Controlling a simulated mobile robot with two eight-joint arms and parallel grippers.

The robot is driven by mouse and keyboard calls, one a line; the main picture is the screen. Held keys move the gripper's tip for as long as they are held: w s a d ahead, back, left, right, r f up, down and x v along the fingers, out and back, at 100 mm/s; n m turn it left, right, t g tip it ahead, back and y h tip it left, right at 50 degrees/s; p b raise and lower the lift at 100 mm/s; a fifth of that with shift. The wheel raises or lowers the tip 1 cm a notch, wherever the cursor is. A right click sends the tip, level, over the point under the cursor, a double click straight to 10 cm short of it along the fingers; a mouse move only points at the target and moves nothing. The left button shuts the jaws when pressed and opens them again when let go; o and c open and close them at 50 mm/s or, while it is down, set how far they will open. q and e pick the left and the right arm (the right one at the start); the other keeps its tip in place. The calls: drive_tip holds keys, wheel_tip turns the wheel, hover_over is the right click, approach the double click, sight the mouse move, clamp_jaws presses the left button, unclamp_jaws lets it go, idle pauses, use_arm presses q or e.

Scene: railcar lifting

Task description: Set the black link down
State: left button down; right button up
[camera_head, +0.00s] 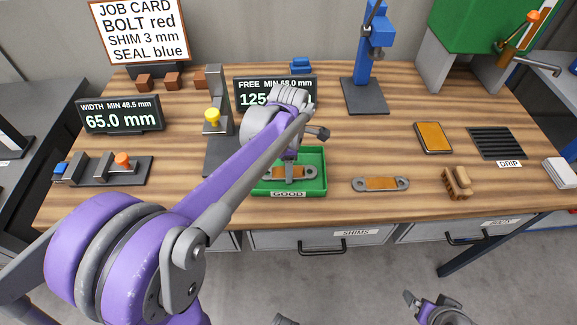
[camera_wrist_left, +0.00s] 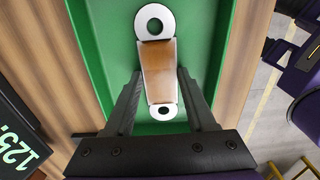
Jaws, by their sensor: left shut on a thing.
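The link (camera_head: 277,173) in my left gripper (camera_head: 290,170) has grey ring ends and an orange-brown middle; I see no black on it. It is inside the green tray (camera_head: 323,160) marked GOOD. In the left wrist view my left gripper (camera_wrist_left: 160,80) has its fingers on either side of the link's middle (camera_wrist_left: 158,65), close over the green tray floor (camera_wrist_left: 104,40). Whether the link touches the floor I cannot tell. My right gripper (camera_head: 420,300) is at the bottom right, away from the bench; its jaw opening is unclear.
A similar link (camera_head: 380,184) lies on the bench right of the tray, with a brush (camera_head: 457,183) beyond it. A gauge stand (camera_head: 217,120) is left of the tray. An orange-topped pad (camera_head: 433,137) and a drip grate (camera_head: 497,143) are at the right.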

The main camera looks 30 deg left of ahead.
use_arm(q)
drive_tip(key=shift+f, duration=0.15)
drive_tip(key=shift+c, duration=1.1)
unclamp_jaws()
wheel_tip(320, 180, up, 12)
drive_tip(key=shift+r+p, duration=0.2)
drive_tip(key=shift+p, duration=0.25)
